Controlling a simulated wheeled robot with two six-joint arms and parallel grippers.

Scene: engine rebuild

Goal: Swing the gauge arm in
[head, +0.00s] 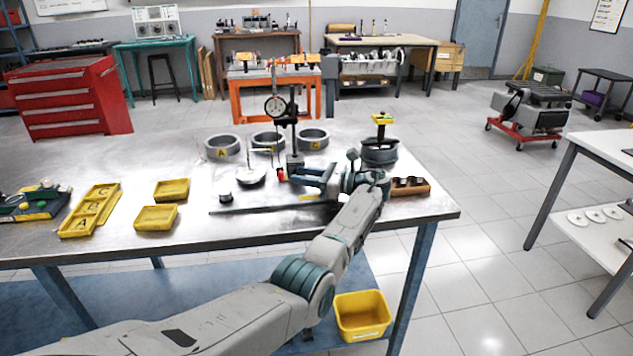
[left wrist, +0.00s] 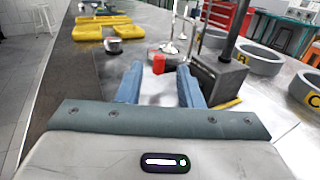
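The gauge stand has a dark block base (head: 295,160), which also shows in the left wrist view (left wrist: 218,80), and an upright post. A round dial gauge (head: 276,106) sits high on the post's left side. A small red tab (head: 281,174) is low beside the base; it also shows in the left wrist view (left wrist: 158,63). My left gripper (head: 290,173) is low over the bench, pointing left. Its two blue fingers (left wrist: 159,75) are spread apart, with the red tab at or just beyond their tips. I cannot tell whether they touch it. My right gripper is out of view.
Three grey rings stand behind the stand, one marked A (head: 222,146). A yellow-topped tool (head: 380,140) stands to the right, near a brown block (head: 410,187). Yellow trays (head: 156,217) lie left. The metal bench (head: 120,245) is clear at its front left.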

